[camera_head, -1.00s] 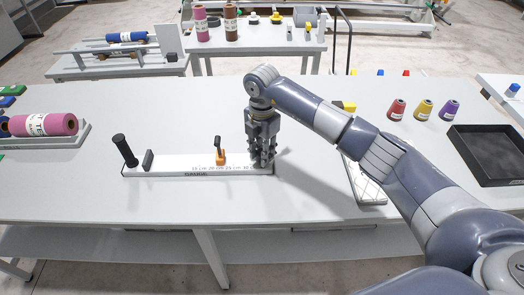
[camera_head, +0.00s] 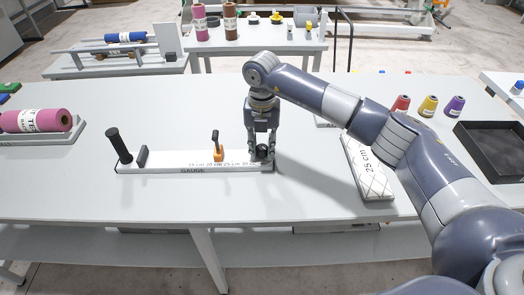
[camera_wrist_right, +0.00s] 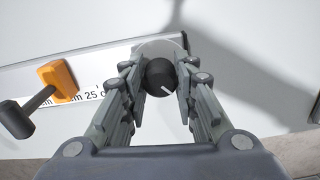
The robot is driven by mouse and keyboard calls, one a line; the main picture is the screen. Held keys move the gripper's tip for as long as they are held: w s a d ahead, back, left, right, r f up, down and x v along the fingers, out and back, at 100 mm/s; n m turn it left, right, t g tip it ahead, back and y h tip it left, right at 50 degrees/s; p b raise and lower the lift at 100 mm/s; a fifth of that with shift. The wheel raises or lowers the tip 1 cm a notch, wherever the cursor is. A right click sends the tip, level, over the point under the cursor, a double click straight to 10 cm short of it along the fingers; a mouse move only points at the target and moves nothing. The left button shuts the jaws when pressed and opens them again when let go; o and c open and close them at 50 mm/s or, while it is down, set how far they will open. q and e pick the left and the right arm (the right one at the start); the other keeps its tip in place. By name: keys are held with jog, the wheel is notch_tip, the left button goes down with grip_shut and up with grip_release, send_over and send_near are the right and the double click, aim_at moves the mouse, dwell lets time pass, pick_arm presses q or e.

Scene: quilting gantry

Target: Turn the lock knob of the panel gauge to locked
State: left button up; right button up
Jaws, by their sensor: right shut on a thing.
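The panel gauge (camera_head: 170,167) is a long white bar on the table with a printed cm scale. It carries a black upright handle (camera_head: 118,146), a dark block (camera_head: 142,156) and an orange slider with a black lever (camera_head: 218,153). The lock knob (camera_head: 262,152) is black, at the gauge's right end. In the right wrist view the knob (camera_wrist_right: 160,73) has a white pointer line slanting toward the lower right. My right gripper (camera_head: 262,148) points down over that end, its fingers shut on the knob from both sides. My left gripper is not in view.
A quilted panel marked 25 cm (camera_head: 368,166) lies right of the gauge. Red, yellow and purple thread cones (camera_head: 428,106) and a black tray (camera_head: 490,150) are farther right. A pink roll (camera_head: 38,121) lies at the left. The table between is clear.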

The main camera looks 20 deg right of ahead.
jog(key=n+b, duration=0.3)
jog(key=n, duration=0.2)
jog(key=shift+f+n, duration=0.1)
jog(key=shift+n, duration=0.2)
jog(key=shift+n+b, duration=1)
jog(key=shift+n, duration=1.2)
jog(key=o, duration=1)
jog(key=shift+o, duration=0.2)
